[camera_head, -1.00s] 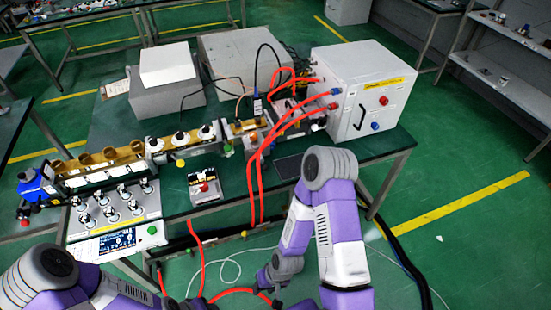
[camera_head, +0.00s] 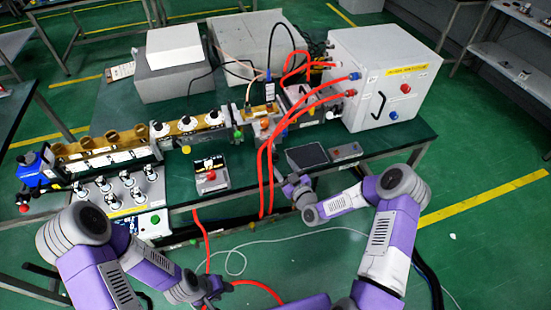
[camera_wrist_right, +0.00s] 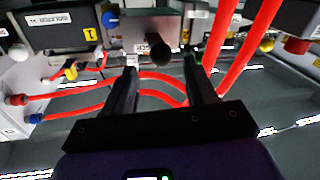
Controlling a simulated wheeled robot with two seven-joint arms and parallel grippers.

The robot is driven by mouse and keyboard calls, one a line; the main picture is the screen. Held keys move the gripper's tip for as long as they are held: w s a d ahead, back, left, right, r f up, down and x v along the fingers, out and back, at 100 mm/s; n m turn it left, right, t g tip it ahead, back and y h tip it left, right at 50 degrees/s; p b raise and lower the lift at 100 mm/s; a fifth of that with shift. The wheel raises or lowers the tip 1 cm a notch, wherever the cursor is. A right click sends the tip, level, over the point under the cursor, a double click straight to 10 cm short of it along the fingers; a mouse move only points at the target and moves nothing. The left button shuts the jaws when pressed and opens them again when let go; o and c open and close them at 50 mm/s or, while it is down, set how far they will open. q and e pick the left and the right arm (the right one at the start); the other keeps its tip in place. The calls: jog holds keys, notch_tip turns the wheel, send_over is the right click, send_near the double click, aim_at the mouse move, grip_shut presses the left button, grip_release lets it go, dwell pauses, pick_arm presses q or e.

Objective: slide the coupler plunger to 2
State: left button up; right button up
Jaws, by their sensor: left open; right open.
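The waveguide bench (camera_head: 262,113) runs along the table, with red hoses beside it. In the right wrist view a dark round knob (camera_wrist_right: 160,55) sticks out from a grey block with a small white label; I cannot tell for certain that it is the coupler plunger. My right gripper (camera_head: 292,182) is at the table's front edge; in its wrist view the open right gripper (camera_wrist_right: 160,67) has its two fingers on either side of the knob's line, with nothing held. My left gripper (camera_head: 216,286) is low in front of the table, away from the bench; its fingers are small and unclear.
Red hoses (camera_head: 264,170) hang close left of my right gripper and also cross the right wrist view (camera_wrist_right: 222,35). A dark pad (camera_head: 307,157) and a small box with a red button (camera_head: 210,175) lie on the table. A white cabinet (camera_head: 385,75) stands at the back right.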

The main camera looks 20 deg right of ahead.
aim_at(277, 159)
jog(key=x, duration=0.6)
jog(key=shift+a, duration=0.1)
jog(key=shift+c, duration=0.2)
grip_shut()
jog(key=shift+b, duration=0.3)
